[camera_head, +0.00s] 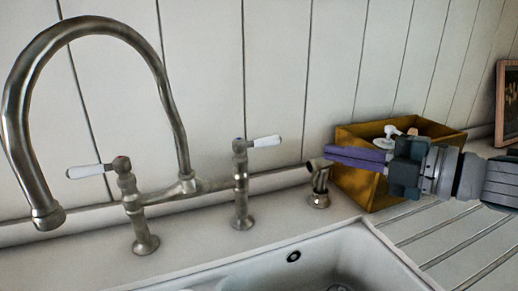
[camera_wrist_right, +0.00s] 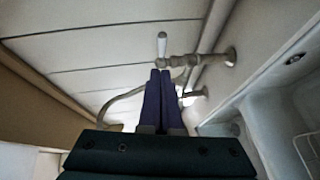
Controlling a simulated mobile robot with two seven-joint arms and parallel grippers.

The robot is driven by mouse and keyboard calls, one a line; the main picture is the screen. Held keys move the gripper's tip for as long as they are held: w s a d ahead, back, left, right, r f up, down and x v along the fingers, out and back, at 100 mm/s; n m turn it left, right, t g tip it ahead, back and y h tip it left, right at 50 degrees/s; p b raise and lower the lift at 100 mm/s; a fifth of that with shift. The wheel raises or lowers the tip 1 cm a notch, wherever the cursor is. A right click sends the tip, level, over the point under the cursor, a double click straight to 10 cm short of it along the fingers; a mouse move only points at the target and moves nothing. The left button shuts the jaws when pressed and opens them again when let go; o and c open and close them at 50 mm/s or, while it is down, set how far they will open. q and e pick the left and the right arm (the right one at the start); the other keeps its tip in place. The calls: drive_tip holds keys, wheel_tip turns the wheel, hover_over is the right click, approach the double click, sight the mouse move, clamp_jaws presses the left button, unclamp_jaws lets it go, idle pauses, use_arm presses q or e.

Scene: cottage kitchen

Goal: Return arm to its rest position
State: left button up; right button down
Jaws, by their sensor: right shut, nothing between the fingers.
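My right gripper (camera_head: 328,157) comes in from the right in the head view, with its purple fingers pointing left. The fingers are together and hold nothing. They are in front of a yellow-brown box (camera_head: 365,185) and close to a short metal fixture (camera_head: 319,185) by the sink; I cannot tell whether they touch it. In the right wrist view the shut fingers (camera_wrist_right: 160,75) point towards the tap. My left gripper is not in view.
A metal tap (camera_head: 185,150) with white-handled valves stands behind the white sink (camera_head: 330,250). Small white items (camera_head: 392,131) show at the box's top. A ribbed draining surface (camera_head: 450,235) lies at the right. A framed picture (camera_head: 508,100) leans at the far right.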

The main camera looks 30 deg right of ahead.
drive_tip(key=s+a+f+m+g+h, duration=0.3)
drive_tip(key=s+a+f+m+h, duration=0.35)
drive_tip(key=m, duration=0.65)
drive_tip(key=s+a+f+m+g, duration=0.1)
drive_tip(key=s+a+m+g, duration=0.25)
drive_tip(key=s, duration=0.55)
drive_tip(key=s+a+f+m+g, duration=0.1)
drive_tip(key=s+a+m+g, duration=0.3)
drive_tip(key=s, duration=0.5)
wheel_tip(320, 180, up, 38)
drive_tip(key=d+n+p, duration=0.1)
drive_tip(key=p, duration=3.7)
drive_tip(key=shift+w+g, duration=0.2)
drive_tip(key=shift+g, duration=0.25)
drive_tip(key=shift+d+n, duration=0.1)
drive_tip(key=shift+n, duration=0.15)
